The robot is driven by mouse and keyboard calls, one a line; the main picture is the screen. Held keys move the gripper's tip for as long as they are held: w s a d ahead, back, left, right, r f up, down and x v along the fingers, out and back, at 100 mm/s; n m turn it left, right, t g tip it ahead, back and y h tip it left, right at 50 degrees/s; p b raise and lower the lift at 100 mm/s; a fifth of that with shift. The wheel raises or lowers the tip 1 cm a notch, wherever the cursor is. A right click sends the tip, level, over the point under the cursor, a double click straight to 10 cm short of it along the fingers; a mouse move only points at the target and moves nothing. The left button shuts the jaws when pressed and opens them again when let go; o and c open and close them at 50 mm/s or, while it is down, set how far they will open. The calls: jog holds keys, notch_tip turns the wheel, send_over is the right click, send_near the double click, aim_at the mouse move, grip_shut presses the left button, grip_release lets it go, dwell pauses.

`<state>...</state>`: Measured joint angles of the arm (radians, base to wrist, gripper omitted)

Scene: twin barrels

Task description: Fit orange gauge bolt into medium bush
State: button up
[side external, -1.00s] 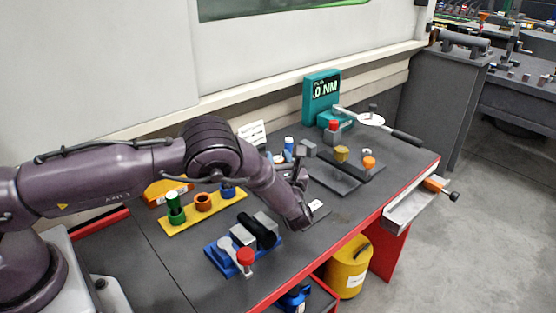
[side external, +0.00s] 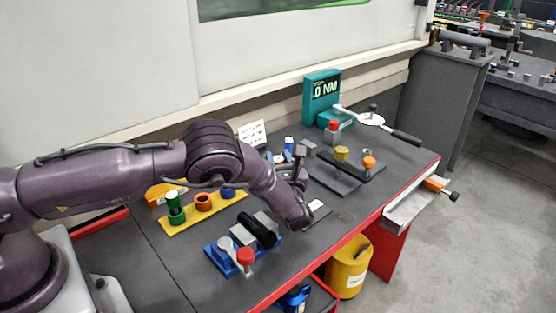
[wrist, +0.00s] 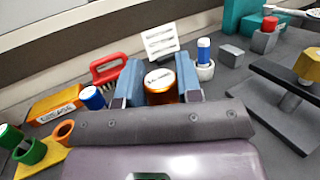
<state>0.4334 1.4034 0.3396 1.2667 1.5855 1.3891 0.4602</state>
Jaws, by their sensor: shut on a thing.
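The orange gauge bolt (wrist: 160,94), a translucent orange cylinder with a pale lettered top, sits between the two blue fingers of my gripper (wrist: 160,82) in the wrist view. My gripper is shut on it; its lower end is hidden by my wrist. In the side view my arm hides the bolt. A yellow strip (side external: 182,221) carries several ring bushes. The orange ring (side external: 203,202), the middle one and seemingly the medium bush, is empty and apart from my gripper. It shows at lower left in the wrist view (wrist: 64,131).
A blue fixture (side external: 222,262) with a red knob stands in front. A red-handled brush (wrist: 106,72) lies behind. A blue-and-white cylinder (wrist: 204,55) stands right of the gripper.

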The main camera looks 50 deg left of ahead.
jog(key=shift+f, duration=2.1)
jog(key=shift+r, duration=1.75)
jog(key=shift+f, duration=1.7)
jog(key=o, duration=1.1)
jog(key=shift+f, duration=0.1)
